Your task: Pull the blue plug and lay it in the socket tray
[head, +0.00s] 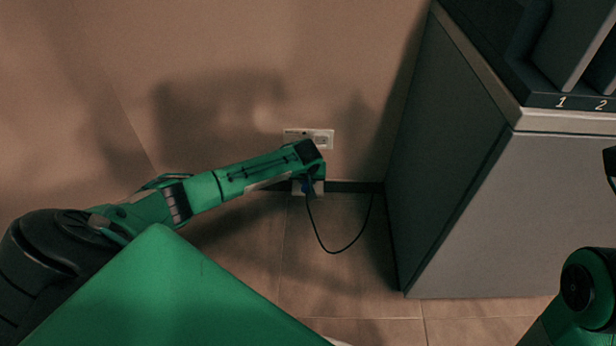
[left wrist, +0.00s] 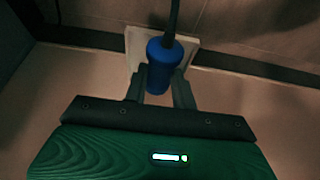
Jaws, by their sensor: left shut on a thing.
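The blue plug (left wrist: 163,65) is between the fingers of my left gripper (left wrist: 163,85), which is shut on it. In the head view the plug (head: 307,187) is partly hidden by my left gripper (head: 309,184), low at the wall. A white plate (left wrist: 138,45) lies directly behind the plug and crosses the dark skirting. I cannot tell whether the plug is still seated in it. The plug's black cord (head: 332,253) loops over the floor to the cabinet corner. I cannot make out a socket tray. My right gripper is not in view.
A white double wall outlet (head: 318,138) sits above my left gripper. A grey cabinet (head: 500,205) stands close on the right, with dark numbered slots (head: 580,101) on top. Tiled floor (head: 345,285) is open in front of the wall.

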